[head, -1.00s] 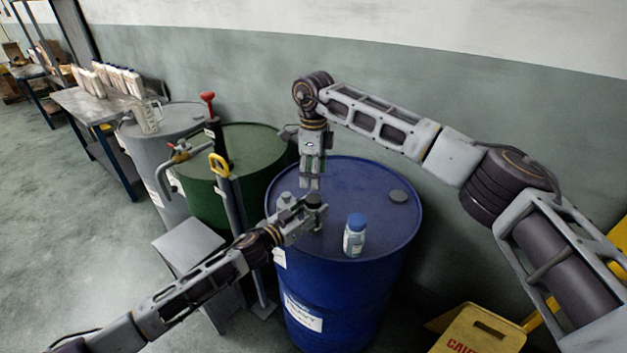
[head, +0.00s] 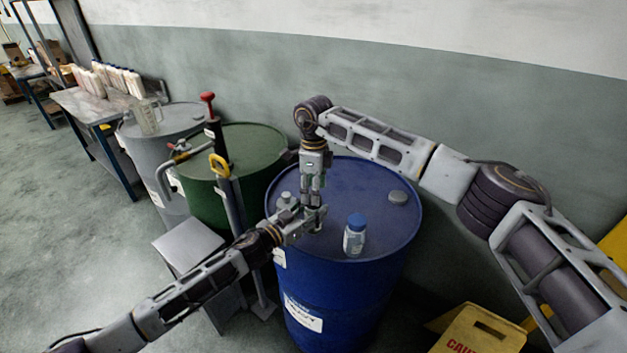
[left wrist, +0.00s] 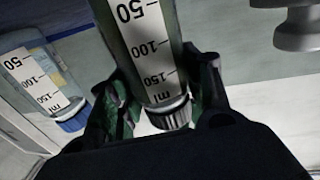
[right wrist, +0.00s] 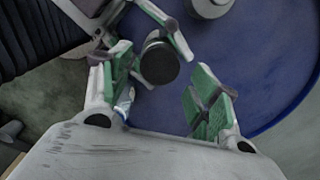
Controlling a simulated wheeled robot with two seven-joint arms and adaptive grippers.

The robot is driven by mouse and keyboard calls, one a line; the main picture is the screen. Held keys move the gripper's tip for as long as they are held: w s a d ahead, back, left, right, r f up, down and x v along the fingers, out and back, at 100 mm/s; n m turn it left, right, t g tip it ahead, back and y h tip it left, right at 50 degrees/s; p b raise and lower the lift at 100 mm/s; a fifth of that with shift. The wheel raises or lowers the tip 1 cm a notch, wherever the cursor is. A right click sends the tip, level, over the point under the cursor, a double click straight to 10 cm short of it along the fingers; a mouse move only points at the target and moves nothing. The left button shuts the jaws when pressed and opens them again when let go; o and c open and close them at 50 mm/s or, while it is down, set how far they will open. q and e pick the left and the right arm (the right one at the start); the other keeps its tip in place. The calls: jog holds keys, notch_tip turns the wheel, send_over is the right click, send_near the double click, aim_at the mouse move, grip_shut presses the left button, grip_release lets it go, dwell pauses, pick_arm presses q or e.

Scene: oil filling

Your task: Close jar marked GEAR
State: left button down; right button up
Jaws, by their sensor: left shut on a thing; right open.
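A clear jar (left wrist: 146,42) with a white ml scale is between the fingers of my left gripper (head: 316,216), which is shut on it above the blue drum (head: 350,190). It appears upside down in the left wrist view. A dark round cap (right wrist: 160,62) shows on its top in the right wrist view; I cannot tell how tight it is. My right gripper (head: 313,197) points down just above the held jar, its fingers open (right wrist: 164,90) and apart from the cap. A second jar (head: 354,240) with a blue cap stands on the drum, to the right. No GEAR marking is readable.
Grey bungs (head: 398,197) sit on the drum top. A green drum (head: 250,145) with a hand pump (head: 215,140) stands to the left, then a grey drum (head: 185,115). A yellow caution sign (head: 480,332) stands at lower right. The drum top's right side is mostly clear.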

jog(key=shift+f, duration=1.3)
jog(key=c, duration=1.1)
jog(key=shift+o, duration=0.2)
jog(key=shift+m, duration=0.8)
jog(key=o, duration=1.2)
